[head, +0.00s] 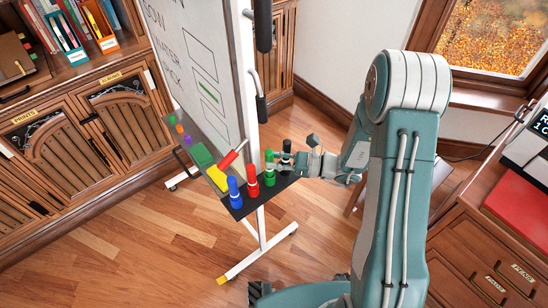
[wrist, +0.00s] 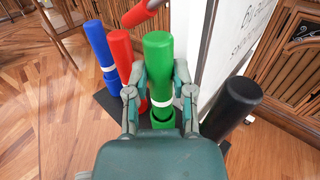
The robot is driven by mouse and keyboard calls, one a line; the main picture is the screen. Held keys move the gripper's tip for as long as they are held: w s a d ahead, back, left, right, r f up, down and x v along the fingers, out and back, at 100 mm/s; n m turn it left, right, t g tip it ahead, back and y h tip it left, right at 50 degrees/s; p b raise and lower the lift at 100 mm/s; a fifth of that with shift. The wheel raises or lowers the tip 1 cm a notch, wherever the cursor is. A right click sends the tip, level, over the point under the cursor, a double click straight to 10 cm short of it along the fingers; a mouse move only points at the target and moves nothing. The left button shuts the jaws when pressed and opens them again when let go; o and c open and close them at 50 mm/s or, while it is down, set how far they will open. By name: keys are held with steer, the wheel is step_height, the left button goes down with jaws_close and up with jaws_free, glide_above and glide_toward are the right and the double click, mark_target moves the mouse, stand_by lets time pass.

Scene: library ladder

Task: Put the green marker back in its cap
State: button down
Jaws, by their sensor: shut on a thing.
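The green marker (head: 269,162) stands upright in the row on the dark holder of the whiteboard stand. In the wrist view the green marker (wrist: 158,62) shows its long green body and a white band low down. A short green cap (wrist: 162,119) shows right below the band, in line with the marker. How deep the marker sits in it I cannot tell. My gripper (wrist: 160,92) is shut on the green marker, with one finger on each side near the band. In the head view my gripper (head: 280,171) reaches in from the right; its fingertips are partly hidden.
A blue marker (head: 235,192) and a red marker (head: 252,180) stand left of the green one. A black marker (head: 287,148) stands close behind it, beside my gripper. A loose red marker (head: 232,154) lies tilted by the whiteboard (head: 200,75). A yellow item (head: 217,178) lies on the tray.

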steer(key=shift+f, duration=0.65)
steer(key=shift+c, duration=2)
jaws_free()
steer(key=v, duration=1.2)
